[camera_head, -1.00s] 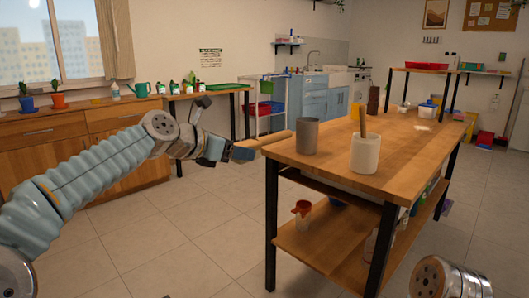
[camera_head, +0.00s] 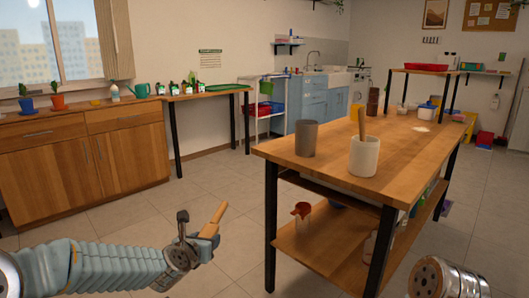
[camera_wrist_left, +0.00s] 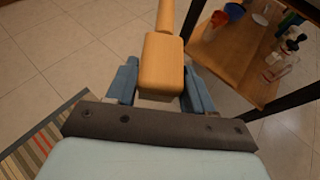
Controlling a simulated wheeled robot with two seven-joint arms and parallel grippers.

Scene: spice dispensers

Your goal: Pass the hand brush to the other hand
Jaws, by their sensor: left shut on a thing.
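The hand brush (camera_head: 217,214) is wooden, with a light tan handle. In the head view it is low, left of the wooden table, with its handle tilted up and to the right. My left gripper (camera_head: 207,236) is shut on the brush. In the left wrist view the brush's wooden block (camera_wrist_left: 163,62) sits between the blue fingers of my left gripper (camera_wrist_left: 160,84), and its handle runs out at the top. The bristles cannot be made out. Part of my right arm (camera_head: 437,278) shows at the bottom right; its gripper is out of frame.
The wooden table (camera_head: 290,150) stands right of the brush, its black legs and lower shelf (camera_head: 315,245) close by. A grey cup (camera_head: 306,138) and a white holder (camera_head: 364,157) stand on top. A wooden cabinet (camera_head: 85,165) is at the left. Tiled floor between is free.

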